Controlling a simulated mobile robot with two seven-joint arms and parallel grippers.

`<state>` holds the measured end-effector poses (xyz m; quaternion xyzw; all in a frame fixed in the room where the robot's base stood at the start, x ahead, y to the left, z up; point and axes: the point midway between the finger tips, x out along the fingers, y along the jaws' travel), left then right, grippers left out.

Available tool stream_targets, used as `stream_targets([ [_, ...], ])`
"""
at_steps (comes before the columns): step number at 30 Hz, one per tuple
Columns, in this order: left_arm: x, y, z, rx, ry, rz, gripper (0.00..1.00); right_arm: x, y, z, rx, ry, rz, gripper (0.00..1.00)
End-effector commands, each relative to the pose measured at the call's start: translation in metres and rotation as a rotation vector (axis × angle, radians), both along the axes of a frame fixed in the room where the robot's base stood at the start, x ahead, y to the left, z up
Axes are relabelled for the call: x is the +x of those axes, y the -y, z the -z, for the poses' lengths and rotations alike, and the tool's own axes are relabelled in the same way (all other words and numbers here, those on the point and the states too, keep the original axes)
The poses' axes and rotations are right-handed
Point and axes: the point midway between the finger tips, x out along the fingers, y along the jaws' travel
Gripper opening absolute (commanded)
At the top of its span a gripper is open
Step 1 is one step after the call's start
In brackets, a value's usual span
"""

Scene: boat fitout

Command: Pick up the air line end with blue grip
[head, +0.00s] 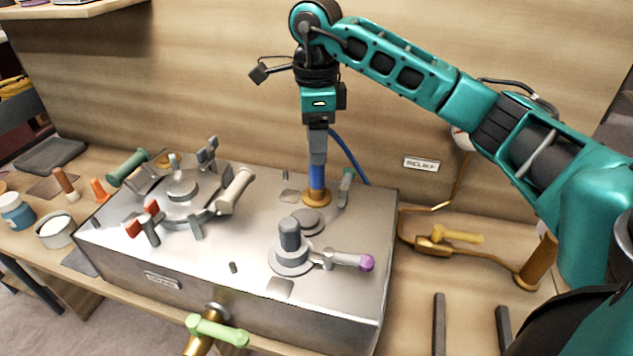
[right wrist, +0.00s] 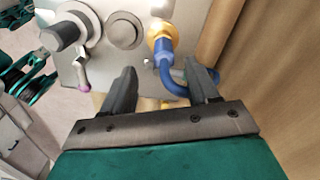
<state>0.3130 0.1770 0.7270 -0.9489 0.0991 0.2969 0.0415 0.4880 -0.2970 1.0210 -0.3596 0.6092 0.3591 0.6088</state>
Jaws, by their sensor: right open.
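The air line end with the blue grip (head: 317,175) stands upright in a brass fitting (head: 317,198) at the back of the metal box top. Its blue hose (head: 348,154) curves off behind it to the right. My right gripper (head: 318,155) points down, directly above and around the top of the blue grip. In the right wrist view the fingers of my right gripper (right wrist: 163,78) are apart, with the blue grip (right wrist: 165,65) showing in the gap between their tips. Whether a finger touches it cannot be told. My left gripper is not seen.
The metal box (head: 250,300) carries a round clamped cover (head: 182,185), a valve with a purple-tipped lever (head: 345,260) and a small green-grey handle (head: 346,185) just right of the blue grip. A wooden wall (head: 220,70) rises close behind. Brass pipe with a yellow handle (head: 460,236) lies right.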

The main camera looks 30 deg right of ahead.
Motion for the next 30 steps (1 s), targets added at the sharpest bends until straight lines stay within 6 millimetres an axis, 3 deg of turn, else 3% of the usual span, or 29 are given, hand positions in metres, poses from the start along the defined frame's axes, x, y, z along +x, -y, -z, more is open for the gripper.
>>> stream_targets([
  [12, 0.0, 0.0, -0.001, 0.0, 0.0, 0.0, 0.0, 0.003, 0.004, 0.05, 0.001, -0.002, 0.0, 0.59],
  [20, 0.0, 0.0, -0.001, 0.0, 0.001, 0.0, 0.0, 0.003, 0.004, 0.053, 0.001, 0.0, 0.0, 0.59],
  [30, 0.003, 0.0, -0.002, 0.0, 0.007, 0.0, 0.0, 0.003, 0.004, 0.053, 0.001, 0.0, 0.0, 0.29],
])
